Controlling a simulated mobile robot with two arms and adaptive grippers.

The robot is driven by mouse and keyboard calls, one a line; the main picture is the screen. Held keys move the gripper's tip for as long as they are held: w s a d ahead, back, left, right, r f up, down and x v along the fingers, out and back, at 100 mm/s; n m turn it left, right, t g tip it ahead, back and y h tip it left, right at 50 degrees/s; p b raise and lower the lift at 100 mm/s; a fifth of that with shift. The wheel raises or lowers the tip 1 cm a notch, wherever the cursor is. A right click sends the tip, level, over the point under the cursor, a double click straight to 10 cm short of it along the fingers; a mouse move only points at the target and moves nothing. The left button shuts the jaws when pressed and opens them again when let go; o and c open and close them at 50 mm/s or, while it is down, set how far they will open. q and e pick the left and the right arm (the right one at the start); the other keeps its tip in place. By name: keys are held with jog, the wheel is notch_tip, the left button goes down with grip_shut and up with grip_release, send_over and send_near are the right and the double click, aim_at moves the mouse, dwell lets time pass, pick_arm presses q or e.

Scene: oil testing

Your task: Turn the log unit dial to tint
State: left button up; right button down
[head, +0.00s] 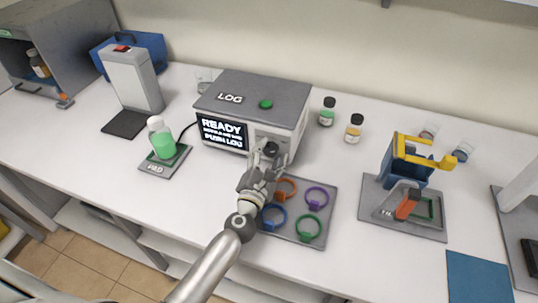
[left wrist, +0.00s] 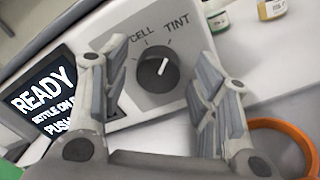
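The log unit (head: 255,97) is a grey box with a READY screen (head: 222,133) and a green top button (head: 266,104). Its black dial (left wrist: 156,77) shows in the left wrist view on the front panel, with CELL and TINT labels (left wrist: 177,25) above. The dial's white mark points up and slightly right, toward TINT. My left gripper (head: 266,153) is at the panel in the head view. In the left wrist view its fingers (left wrist: 164,62) are open, one to each side of the dial, with visible gaps. My right gripper is not in view.
A grey tray (head: 327,213) with coloured rings lies below my left gripper. A green bottle stands on a pad (head: 157,170) at left. Two small bottles (head: 327,111) stand right of the unit. A blue and yellow device (head: 407,165) stands further right.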

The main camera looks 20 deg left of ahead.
pick_arm(q)
jog(key=s, duration=1.2)
jog(key=shift+f, duration=0.2)
dwell(0.4)
